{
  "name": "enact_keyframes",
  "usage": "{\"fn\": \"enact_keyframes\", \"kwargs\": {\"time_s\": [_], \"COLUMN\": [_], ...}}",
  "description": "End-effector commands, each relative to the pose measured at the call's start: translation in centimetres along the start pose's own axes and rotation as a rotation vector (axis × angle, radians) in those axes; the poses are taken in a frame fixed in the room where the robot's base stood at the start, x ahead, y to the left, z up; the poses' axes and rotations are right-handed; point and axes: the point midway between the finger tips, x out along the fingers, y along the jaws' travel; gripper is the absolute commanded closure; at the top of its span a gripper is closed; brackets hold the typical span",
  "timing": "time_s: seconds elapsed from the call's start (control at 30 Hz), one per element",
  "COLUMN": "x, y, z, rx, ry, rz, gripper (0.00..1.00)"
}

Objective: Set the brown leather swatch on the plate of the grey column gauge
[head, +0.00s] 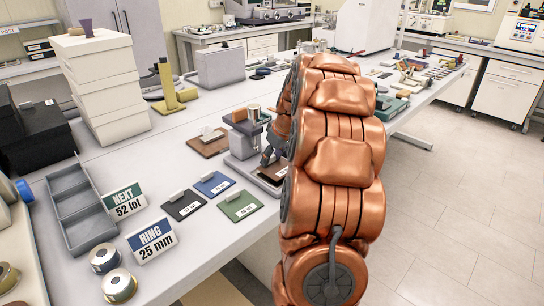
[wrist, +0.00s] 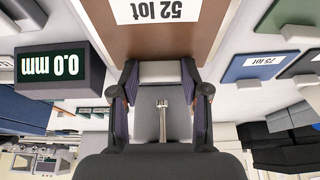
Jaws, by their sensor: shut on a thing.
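The brown leather swatch (wrist: 160,38), with an upside-down "52 lot" label, fills the top middle of the wrist view. My gripper (wrist: 160,78) is shut on the pale tab at its edge. In the head view my gripper (head: 269,155) is at the grey column gauge (head: 241,140), partly hidden by my copper arm. The brown swatch (head: 273,172) shows below it, over the gauge's base at the plate. I cannot tell whether it touches the plate. The gauge's dark display (wrist: 58,68) reads "0.0 mm" in the wrist view.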

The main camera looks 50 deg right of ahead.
Motion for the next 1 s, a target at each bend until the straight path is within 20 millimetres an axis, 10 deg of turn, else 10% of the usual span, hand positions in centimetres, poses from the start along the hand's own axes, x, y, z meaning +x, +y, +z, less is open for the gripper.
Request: {"fn": "enact_keyframes", "kwargs": {"time_s": [0.47,0.5,0.7,1.0], "x": [0.95,0.92,0.87,0.88], "y": [-0.01,-0.01,0.0,0.01], "z": [0.4,0.39,0.36,0.36], "rx": [0.0,0.0,0.0,0.0], "ry": [0.0,0.0,0.0,0.0], "rz": [0.0,0.0,0.0,0.0], "gripper": [0.78,0.52,0.31,0.25]}}
